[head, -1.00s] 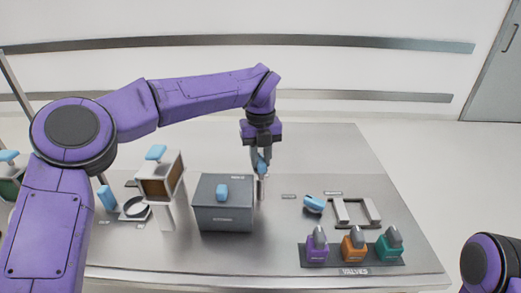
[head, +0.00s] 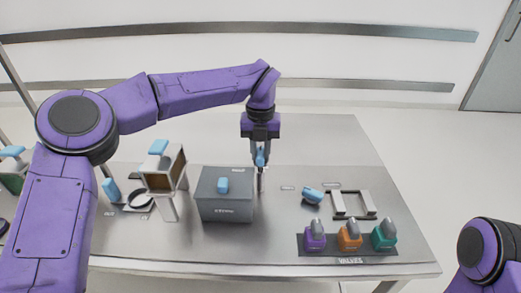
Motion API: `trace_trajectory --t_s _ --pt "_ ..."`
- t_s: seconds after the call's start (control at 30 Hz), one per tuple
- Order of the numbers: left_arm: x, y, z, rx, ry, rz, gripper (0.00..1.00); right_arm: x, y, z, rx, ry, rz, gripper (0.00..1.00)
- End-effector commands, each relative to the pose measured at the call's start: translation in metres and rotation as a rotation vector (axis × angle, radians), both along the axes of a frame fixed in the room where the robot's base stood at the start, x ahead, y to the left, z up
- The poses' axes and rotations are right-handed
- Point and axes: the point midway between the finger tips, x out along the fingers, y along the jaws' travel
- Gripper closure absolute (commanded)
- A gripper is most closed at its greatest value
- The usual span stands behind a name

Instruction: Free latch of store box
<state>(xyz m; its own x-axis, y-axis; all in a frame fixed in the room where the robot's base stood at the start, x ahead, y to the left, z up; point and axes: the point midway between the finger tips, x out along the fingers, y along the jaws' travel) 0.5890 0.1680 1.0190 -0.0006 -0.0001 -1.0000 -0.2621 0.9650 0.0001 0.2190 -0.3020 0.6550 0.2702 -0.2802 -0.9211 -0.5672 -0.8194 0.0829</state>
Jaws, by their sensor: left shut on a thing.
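The store box (head: 227,209) is a grey box with a light blue knob (head: 223,185) on its lid, standing on the metal table. The lid looks closed. My left gripper (head: 261,163) points down just beyond the box's right back corner. It is shut on a small light blue piece, apparently the latch handle (head: 260,158), on a thin upright post (head: 261,180) beside the box. The fingers partly hide this piece. Of my right arm, only a purple link shows at the lower right, and its gripper is out of view.
Left of the box stands a box on legs (head: 163,172) with a blue handle, and a round dish (head: 140,199). To the right are a blue-handled item (head: 312,195), a grey frame (head: 354,205) and purple, orange and green valves (head: 350,238). The table's back right is clear.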

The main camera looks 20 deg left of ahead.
Motion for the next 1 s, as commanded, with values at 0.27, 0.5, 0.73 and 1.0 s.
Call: trace_trajectory --t_s 0.27,0.5,0.73,1.0 --pt "0.001 0.0 0.001 0.0 -0.003 -0.001 0.49 0.0 0.0 0.0 0.0 0.0 0.0 0.57" --pt "0.001 0.0 0.009 0.0 -0.004 0.0 0.49 0.0 0.0 -0.001 0.0 0.0 0.0 0.57" --pt "0.001 0.0 0.063 0.001 -0.008 0.0 0.49 0.0 0.0 -0.003 0.0 0.0 0.0 0.57" --pt "0.001 0.0 0.104 0.0 -0.004 0.0 0.49 0.0 0.0 0.0 0.0 0.0 0.0 0.57"
